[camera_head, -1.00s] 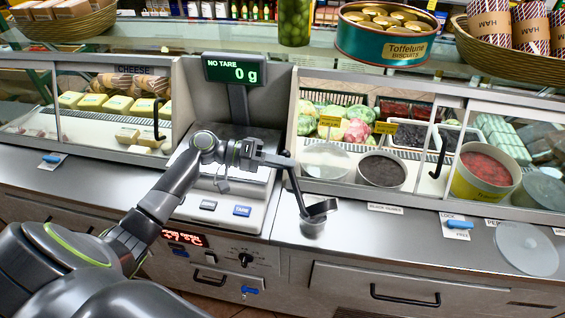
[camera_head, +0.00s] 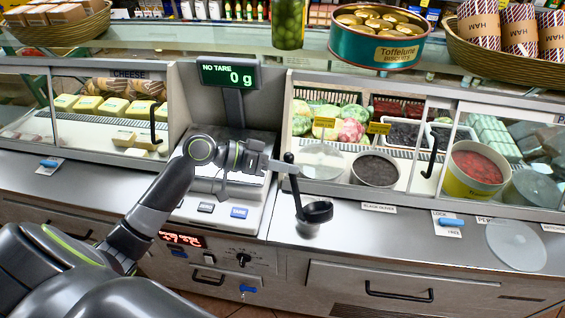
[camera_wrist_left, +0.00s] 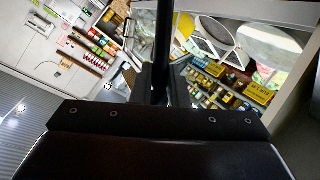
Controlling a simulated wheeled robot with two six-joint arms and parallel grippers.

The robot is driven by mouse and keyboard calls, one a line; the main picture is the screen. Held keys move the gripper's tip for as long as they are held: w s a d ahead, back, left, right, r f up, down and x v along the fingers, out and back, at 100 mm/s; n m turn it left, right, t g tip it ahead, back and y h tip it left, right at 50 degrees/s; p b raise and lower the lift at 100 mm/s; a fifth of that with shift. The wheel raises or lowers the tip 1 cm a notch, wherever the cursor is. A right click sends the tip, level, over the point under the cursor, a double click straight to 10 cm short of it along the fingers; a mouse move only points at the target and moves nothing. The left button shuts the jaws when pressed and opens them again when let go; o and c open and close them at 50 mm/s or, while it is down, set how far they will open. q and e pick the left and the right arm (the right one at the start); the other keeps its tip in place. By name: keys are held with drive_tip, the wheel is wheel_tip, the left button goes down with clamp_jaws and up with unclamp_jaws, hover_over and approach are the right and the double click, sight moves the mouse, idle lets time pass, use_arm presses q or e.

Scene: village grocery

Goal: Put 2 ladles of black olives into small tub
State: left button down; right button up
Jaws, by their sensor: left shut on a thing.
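My left gripper (camera_head: 281,166) is shut on the upper handle of a black ladle (camera_head: 318,212). The ladle's bowl is low over the counter, at the rim of a small metal cup (camera_head: 306,231); I cannot tell whether they touch. In the left wrist view the dark handle (camera_wrist_left: 163,45) rises from between the fingers (camera_wrist_left: 160,88). The round tub of black olives (camera_head: 376,169) stands open in the case, right of the gripper, behind the "Black olives" label (camera_head: 379,208). I cannot make out a small empty tub. My right gripper is not in view.
The scale (camera_head: 222,205) reads 0 g on its display (camera_head: 229,75), left of the ladle. A tub with red contents (camera_head: 477,168) and a clear disc-shaped lid (camera_head: 516,245) are at the right. Glass panes and a black handle (camera_head: 430,157) border the case opening.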

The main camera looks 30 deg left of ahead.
use_arm(q)
drive_tip(key=s+d+r+m+t+y, duration=0.2)
drive_tip(key=s+d+r+m+y, duration=0.1)
drive_tip(key=s+d+m, duration=0.1)
drive_tip(key=shift+s+d+m+b, duration=0.3)
drive_tip(key=shift+s+d+b, duration=0.15)
drive_tip(key=shift+s+d, duration=0.25)
drive_tip(key=shift+w, duration=0.15)
idle(0.9)
